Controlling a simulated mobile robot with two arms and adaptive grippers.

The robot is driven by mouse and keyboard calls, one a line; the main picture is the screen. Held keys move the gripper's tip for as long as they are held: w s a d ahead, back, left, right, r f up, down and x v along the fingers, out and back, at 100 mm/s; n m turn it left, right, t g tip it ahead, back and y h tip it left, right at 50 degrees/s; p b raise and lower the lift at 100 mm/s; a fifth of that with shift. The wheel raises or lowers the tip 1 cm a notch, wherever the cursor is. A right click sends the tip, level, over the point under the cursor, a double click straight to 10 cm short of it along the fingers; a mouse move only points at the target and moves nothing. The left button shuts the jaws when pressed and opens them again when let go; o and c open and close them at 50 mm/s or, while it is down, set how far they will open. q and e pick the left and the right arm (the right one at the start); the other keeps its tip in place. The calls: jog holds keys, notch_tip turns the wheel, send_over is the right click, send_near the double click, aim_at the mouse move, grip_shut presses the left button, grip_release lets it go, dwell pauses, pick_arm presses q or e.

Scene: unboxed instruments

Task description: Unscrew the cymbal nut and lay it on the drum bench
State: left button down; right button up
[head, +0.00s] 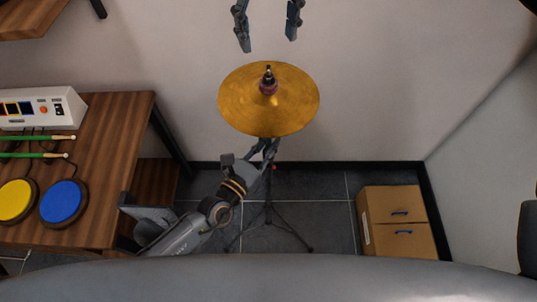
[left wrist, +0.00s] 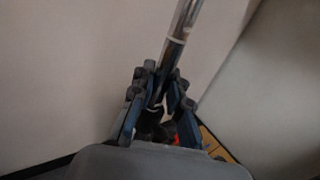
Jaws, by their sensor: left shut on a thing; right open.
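The gold cymbal (head: 245,110) sits on a stand in the middle of the head view. A small dark piece at its centre, above a reddish ring, looks like the cymbal nut (head: 268,78). My left gripper (head: 264,149) is below the cymbal, shut on the stand's metal pole, which shows in the left wrist view (left wrist: 181,28). My right gripper (head: 267,26) is open and empty, its two fingers apart beyond the cymbal's far edge in the picture. The wooden drum bench (head: 115,145) is at the left.
On the bench are a white drum module (head: 60,112), green drumsticks (head: 35,138), a yellow pad (head: 15,201) and a blue pad (head: 63,203). The bench's far right part is bare. A brown cardboard box (head: 385,240) stands on the floor at the right.

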jog(key=shift+w+d, duration=0.1)
jog(key=shift+w, duration=0.05)
jog(key=shift+f+m, duration=0.1)
jog(key=shift+m, duration=0.2)
jog(key=m, duration=1.7)
jog(key=shift+f, duration=0.1)
jog(key=shift+m, duration=0.3)
jog(key=shift+f, duration=3.9)
jog(key=c, duration=1.3)
